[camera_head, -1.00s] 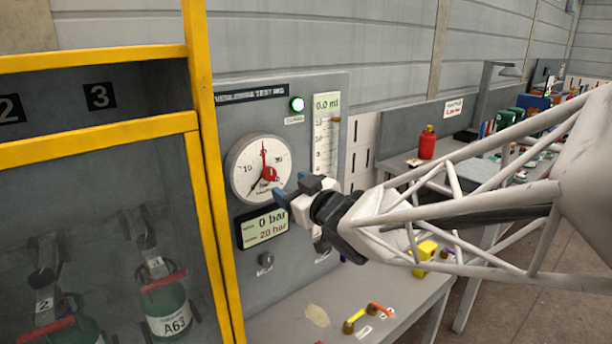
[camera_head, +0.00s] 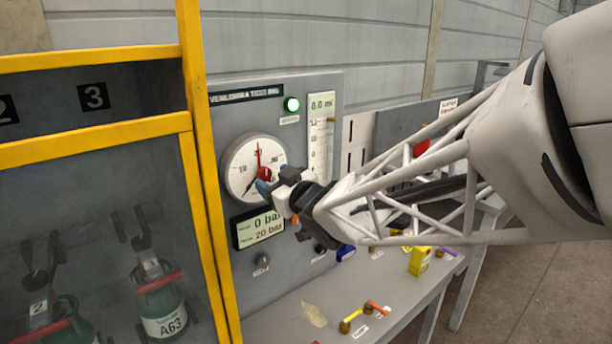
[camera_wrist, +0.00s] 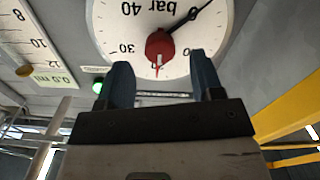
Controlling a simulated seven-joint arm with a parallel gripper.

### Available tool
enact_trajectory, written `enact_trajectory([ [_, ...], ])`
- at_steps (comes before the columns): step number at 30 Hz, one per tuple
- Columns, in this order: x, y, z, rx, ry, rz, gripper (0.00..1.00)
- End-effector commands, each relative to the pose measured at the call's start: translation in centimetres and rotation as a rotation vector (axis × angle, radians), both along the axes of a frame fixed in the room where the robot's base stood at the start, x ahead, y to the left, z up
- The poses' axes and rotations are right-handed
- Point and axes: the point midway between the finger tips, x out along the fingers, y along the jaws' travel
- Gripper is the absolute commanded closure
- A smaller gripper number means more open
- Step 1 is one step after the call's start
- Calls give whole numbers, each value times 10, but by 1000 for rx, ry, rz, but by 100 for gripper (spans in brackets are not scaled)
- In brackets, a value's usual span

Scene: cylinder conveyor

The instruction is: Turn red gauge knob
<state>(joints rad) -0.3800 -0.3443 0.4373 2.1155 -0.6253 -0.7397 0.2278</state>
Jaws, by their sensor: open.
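The round white gauge (camera_head: 240,178) is on the grey panel, with the red knob (camera_head: 265,173) at its centre. A red pointer rises from the knob and a dark pointer slants to the lower left. My gripper (camera_head: 268,183) is at the gauge's lower right, its blue fingertips close to the knob and partly covering it. In the wrist view the gauge appears upside down, and the red knob (camera_wrist: 160,46) lies ahead, roughly between the two blue fingers of my gripper (camera_wrist: 163,80). The fingers are spread with an empty gap. I cannot tell whether they touch the gauge.
A display (camera_head: 262,228) below the gauge reads 0 bar and 20 bar. A green lamp (camera_head: 292,104) is lit above. A yellow-framed cabinet (camera_head: 190,150) with bottles stands close on the left. A grey bench (camera_head: 290,322) below holds small fittings and a yellow item (camera_head: 420,261).

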Motion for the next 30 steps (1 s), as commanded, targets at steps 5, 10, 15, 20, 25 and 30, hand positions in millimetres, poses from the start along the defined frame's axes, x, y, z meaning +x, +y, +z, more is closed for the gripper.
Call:
enact_trajectory([
  [5,12,13,0,0,0,1,40],
  [10,19,19,0,0,-1,0,40],
  [15,22,22,0,1,-1,0,40],
  [20,22,22,0,1,-1,0,40],
  [25,22,22,0,1,-1,0,50],
  [30,22,22,0,1,-1,0,76],
])
